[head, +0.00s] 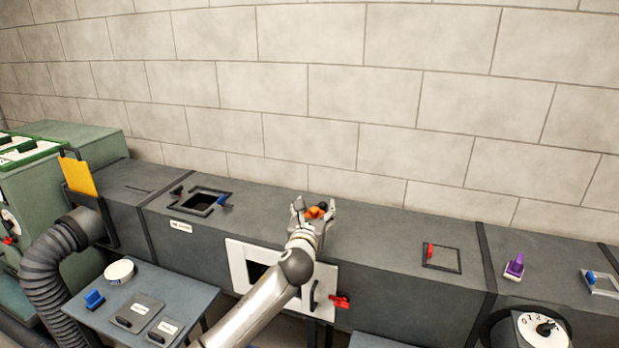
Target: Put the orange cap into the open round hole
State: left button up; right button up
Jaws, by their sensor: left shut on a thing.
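The orange cap (316,212) is between the fingers of my left gripper (315,208), which is shut on it. The gripper is over the top of the long grey duct (380,230), near its back edge by the wall. Fingers partly cover the cap, and I cannot tell whether it touches the duct top. No open round hole is clearly visible; the gripper and arm hide the duct top around the cap. My right gripper is not in view.
An open square hatch (207,191) with a blue handle is to the left. A white-framed opening (238,252) is in the duct's front. A red-handled hatch (441,257) and purple brush (515,266) are right. A small table (190,285) stands front left.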

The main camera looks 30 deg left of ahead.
pick_arm(q)
jog(key=shift+y, duration=0.3)
jog(key=w+a+r, duration=0.1)
jog(key=a+r, duration=0.1)
jog(key=a, duration=0.1)
jog(key=shift+w, duration=0.4)
jog(key=shift+f, duration=0.1)
jog(key=shift+d+f, duration=0.1)
jog(key=shift+f, duration=0.05)
jog(key=shift+f+b, duration=0.55)
jog(key=shift+b, duration=0.35)
jog(key=shift+f+b, duration=0.6)
jog(key=shift+b, duration=0.15)
jog(key=shift+f+b, duration=0.25)
jog(key=shift+b, duration=0.1)
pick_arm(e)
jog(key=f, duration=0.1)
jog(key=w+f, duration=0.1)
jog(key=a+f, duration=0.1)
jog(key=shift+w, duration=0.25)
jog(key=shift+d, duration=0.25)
pick_arm(q)
jog(key=shift+r, duration=0.1)
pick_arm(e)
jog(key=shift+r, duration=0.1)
